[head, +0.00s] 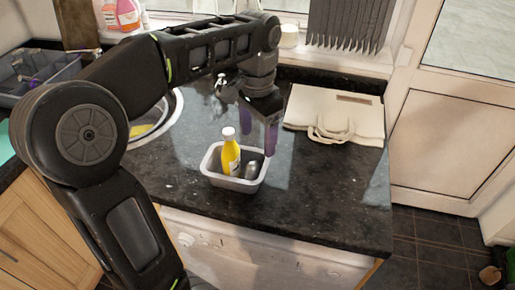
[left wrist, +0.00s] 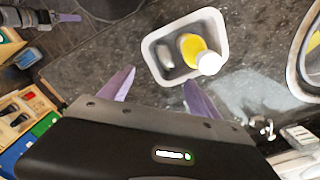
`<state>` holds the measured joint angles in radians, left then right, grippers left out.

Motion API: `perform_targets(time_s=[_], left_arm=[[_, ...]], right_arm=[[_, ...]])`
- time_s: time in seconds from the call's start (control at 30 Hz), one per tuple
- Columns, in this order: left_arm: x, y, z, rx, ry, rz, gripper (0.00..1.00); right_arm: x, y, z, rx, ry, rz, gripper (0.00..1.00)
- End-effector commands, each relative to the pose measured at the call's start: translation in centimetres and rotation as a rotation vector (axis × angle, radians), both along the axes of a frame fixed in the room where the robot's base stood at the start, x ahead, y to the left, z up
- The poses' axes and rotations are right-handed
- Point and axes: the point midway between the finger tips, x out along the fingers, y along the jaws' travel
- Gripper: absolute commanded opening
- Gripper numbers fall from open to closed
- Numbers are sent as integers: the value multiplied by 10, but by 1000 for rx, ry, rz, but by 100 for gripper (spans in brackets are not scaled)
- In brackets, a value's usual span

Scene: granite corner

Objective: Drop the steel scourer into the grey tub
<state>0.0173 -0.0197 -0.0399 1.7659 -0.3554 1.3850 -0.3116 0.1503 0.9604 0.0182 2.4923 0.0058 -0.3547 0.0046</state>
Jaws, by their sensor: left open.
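The grey tub (head: 223,182) stands on the dark worktop, and its rim also shows in the left wrist view (left wrist: 222,32). A rounded shiny grey thing, which looks like the steel scourer (head: 252,170), lies inside the tub to the right of a yellow bottle (head: 231,158). It also shows inside the tub in the left wrist view (left wrist: 165,57). My left gripper (head: 257,134), with purple fingers, is open and empty, above and just behind the tub. My right gripper (left wrist: 60,17) shows only partly at the left wrist view's corner; its opening cannot be made out.
A cream folded bag (head: 335,110) lies behind and right of the tub. A round sink (head: 165,118) is to the left, partly behind my left arm. A grey crate (head: 50,72) stands at the far left. The worktop right of the tub is clear up to its edge.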

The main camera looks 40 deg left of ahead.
Motion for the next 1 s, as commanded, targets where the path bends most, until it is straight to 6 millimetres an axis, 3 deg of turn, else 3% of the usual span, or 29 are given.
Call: perform_targets(time_s=[0.03, 0.1, 0.3, 1.0], left_arm=[[0, 0, 18, 0, -3, -1, 71], [0, 0, 35, 0, 0, -1, 71], [0, 0, 60, 0, 1, 0, 71], [0, 0, 64, 0, 1, 0, 71]], right_arm=[[0, 0, 9, 0, 1, -1, 76], [-2, -1, 26, -4, 6, -1, 76], [-4, -3, 47, -11, 18, -5, 76], [-5, -5, 51, -14, 22, -4, 76]])
